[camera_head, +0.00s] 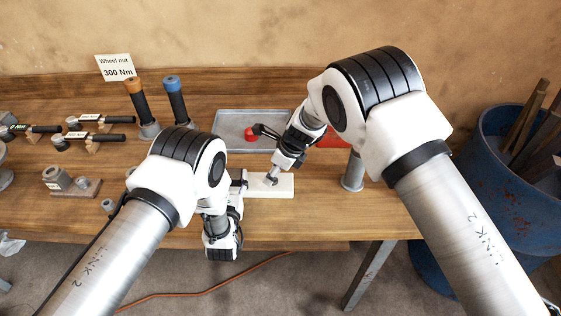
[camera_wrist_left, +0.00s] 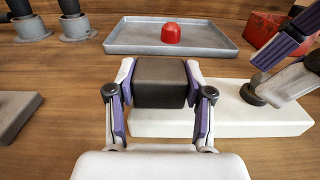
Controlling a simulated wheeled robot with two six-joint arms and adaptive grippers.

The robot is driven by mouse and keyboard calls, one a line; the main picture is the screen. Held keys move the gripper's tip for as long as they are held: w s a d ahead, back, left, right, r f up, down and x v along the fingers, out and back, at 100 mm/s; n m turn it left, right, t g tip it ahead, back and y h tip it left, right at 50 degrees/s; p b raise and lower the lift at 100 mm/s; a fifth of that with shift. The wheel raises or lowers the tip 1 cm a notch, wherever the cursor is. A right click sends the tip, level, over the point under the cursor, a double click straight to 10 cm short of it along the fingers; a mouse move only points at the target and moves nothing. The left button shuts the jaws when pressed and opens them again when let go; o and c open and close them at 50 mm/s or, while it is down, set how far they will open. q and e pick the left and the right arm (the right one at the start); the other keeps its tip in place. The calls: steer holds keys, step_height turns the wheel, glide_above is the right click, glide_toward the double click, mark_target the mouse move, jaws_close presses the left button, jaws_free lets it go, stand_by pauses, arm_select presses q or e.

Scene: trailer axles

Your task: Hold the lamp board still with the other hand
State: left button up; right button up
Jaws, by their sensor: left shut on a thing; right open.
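The lamp board (camera_head: 284,190) is a long white slab lying flat on the bench. It also shows in the left wrist view (camera_wrist_left: 220,122). A dark block (camera_wrist_left: 160,84) stands at its left end. My left gripper (camera_head: 241,181) is shut on this block, one finger on each side, as the left wrist view (camera_wrist_left: 160,95) shows. My right gripper (camera_head: 272,178) is open and low over the middle of the board. Its tip is beside or on a small dark round piece (camera_wrist_left: 252,95); I cannot tell if they touch.
A grey tray (camera_head: 230,119) behind the board holds a red lamp dome (camera_head: 250,134). A red box (camera_wrist_left: 272,26) stands to its right. A grey post (camera_head: 353,172) stands right of the board. Torque wrenches and sockets (camera_head: 100,120) crowd the left. The bench's front edge is close.

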arm_select(q)
steer(key=shift+s+f, duration=0.2)
steer(key=shift+f, duration=0.2)
arm_select(e)
steer(key=shift+a+f, duration=0.15)
steer(key=shift+f, duration=0.2)
jaws_close()
arm_select(q)
steer(key=o, duration=1)
steer(key=shift+o, duration=0.7)
steer(key=shift+w+r, duration=0.1)
steer(key=shift+r, duration=0.15)
steer(key=c, duration=1.1)
steer(key=shift+w, duration=0.1)
steer(key=shift+c, duration=0.2)
steer(key=shift+w+r, duration=0.1)
steer(key=shift+r, duration=0.15)
arm_select(e)
steer(key=shift+f, duration=0.15)
arm_select(q)
steer(key=shift+w+f, duration=0.1)
arm_select(e)
steer(key=shift+r, duration=0.25)
